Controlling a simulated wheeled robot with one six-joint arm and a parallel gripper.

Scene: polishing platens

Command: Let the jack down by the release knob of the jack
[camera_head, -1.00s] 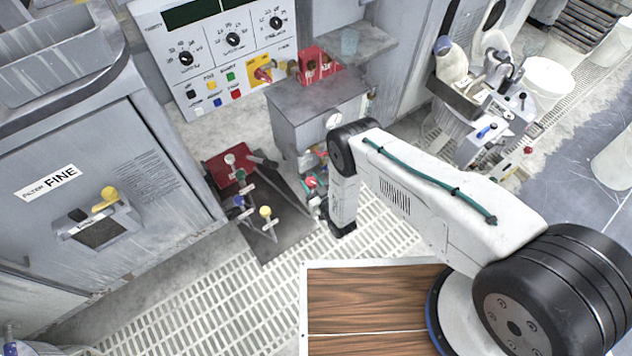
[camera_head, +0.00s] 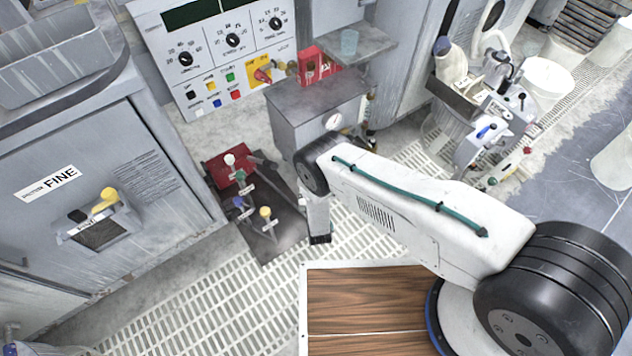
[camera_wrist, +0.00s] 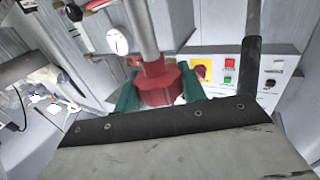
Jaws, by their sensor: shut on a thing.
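My gripper (camera_wrist: 158,98) shows in the wrist view, its two teal fingers on either side of a red knob-like piece (camera_wrist: 157,74). It is shut on this piece. A grey metal rod (camera_wrist: 143,28) rises from the red piece. I cannot tell for sure whether it is the jack's release knob. In the head view my arm hides the gripper and the red piece. A low red unit (camera_head: 222,172) stands on a dark plate, with levers topped by a white knob (camera_head: 230,159), a blue knob (camera_head: 238,202) and a yellow knob (camera_head: 265,212).
A grey cabinet (camera_head: 315,110) with a gauge (camera_head: 333,121) stands behind my arm; the gauge also shows in the wrist view (camera_wrist: 117,41). A black bar (camera_wrist: 251,50) stands right of my gripper. Floor grating (camera_head: 200,310) is open in front.

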